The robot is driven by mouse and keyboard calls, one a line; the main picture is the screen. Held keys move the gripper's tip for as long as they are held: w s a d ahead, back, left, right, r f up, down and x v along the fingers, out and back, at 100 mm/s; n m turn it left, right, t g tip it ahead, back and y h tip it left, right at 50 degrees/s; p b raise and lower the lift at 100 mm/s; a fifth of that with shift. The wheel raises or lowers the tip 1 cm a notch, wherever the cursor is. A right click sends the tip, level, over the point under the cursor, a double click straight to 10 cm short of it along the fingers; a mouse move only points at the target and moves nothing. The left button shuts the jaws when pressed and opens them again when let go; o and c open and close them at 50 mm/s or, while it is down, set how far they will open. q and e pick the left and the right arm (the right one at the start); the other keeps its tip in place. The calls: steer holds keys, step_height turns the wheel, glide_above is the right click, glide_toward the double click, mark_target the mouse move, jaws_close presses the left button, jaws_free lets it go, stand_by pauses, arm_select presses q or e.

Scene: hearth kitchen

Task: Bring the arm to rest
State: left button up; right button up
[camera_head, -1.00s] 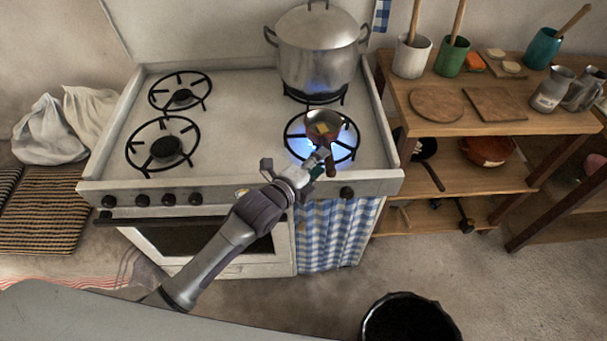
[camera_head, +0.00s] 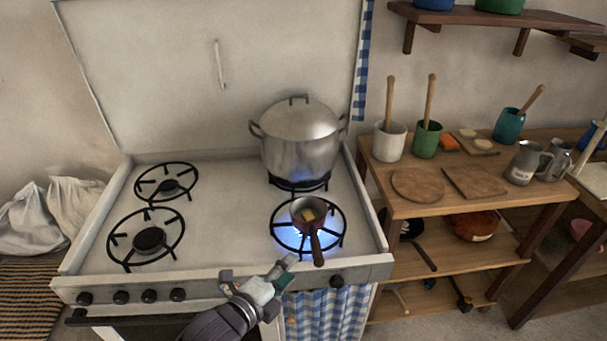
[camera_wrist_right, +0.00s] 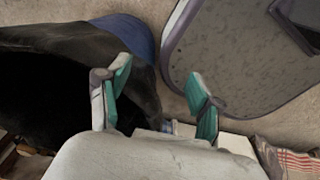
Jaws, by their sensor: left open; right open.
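My left gripper (camera_head: 284,279) is in the head view, in front of the stove's front edge. It is open and empty, just left of the handle of a small saucepan (camera_head: 302,218). The saucepan sits on the lit front right burner with something yellowish in it, its dark handle pointing to the front. I cannot tell whether the fingertips touch the stove edge. My right gripper (camera_wrist_right: 160,95) shows in the right wrist view, open with nothing between its teal-padded fingers. It is outside the head view.
A large lidded pot (camera_head: 300,142) stands on the lit back right burner. The left burners (camera_head: 150,238) are bare. A wooden shelf unit (camera_head: 405,208) with boards, crocks and mugs stands to the right. In the right wrist view, a black bin-like shape (camera_wrist_right: 60,45) lies to the left.

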arm_select(q)
steer(key=shift+s+f, duration=0.1)
steer(key=s+a+f+n+g+y, duration=0.45)
steer(key=s+a+n, duration=0.25)
steer(key=s+n, duration=0.45)
steer(key=s+a+f+n+g+y, duration=0.3)
steer(key=s+a+n+g, duration=0.25)
steer(key=s+n, duration=0.6)
step_height(320, 180, down, 25)
steer(key=s+g, duration=0.1)
steer(key=s+a+f+m+g, duration=0.1)
steer(key=s+a+f, duration=0.2)
steer(key=s+f, duration=1.4)
steer(key=shift+a+f, duration=0.2)
steer(key=shift+f, duration=0.15)
